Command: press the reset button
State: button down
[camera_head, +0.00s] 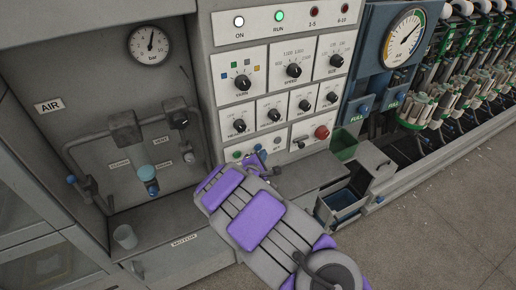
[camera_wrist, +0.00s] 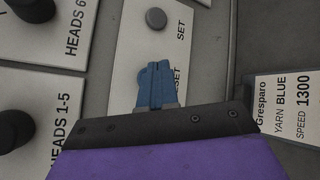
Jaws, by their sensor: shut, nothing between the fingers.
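My gripper (camera_wrist: 156,68) is shut and empty, its blue fingertips close together in front of a pale label plate (camera_wrist: 130,50) in the wrist view. A grey round button (camera_wrist: 156,18) beside the word SET sits above the fingertips, apart from them in the picture. A second label ending in SET shows just right of the fingers, its start hidden. Whatever lies behind the fingers there is hidden, and contact cannot be told. In the head view my arm reaches the lower part of the control panel (camera_head: 259,99).
Black knobs (camera_wrist: 16,130) marked HEADS stand out at left in the wrist view. A yarn card (camera_wrist: 289,105) is at right. In the head view a red button (camera_head: 321,132) is right of my gripper, and a pipe recess with a gauge (camera_head: 149,45) is left.

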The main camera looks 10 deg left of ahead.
jog(key=s+d, duration=0.1)
jog(key=s, duration=0.1)
jog(key=s+d, duration=0.1)
jog(key=s, duration=0.1)
jog(key=shift+d, duration=0.4)
dwell(0.9)
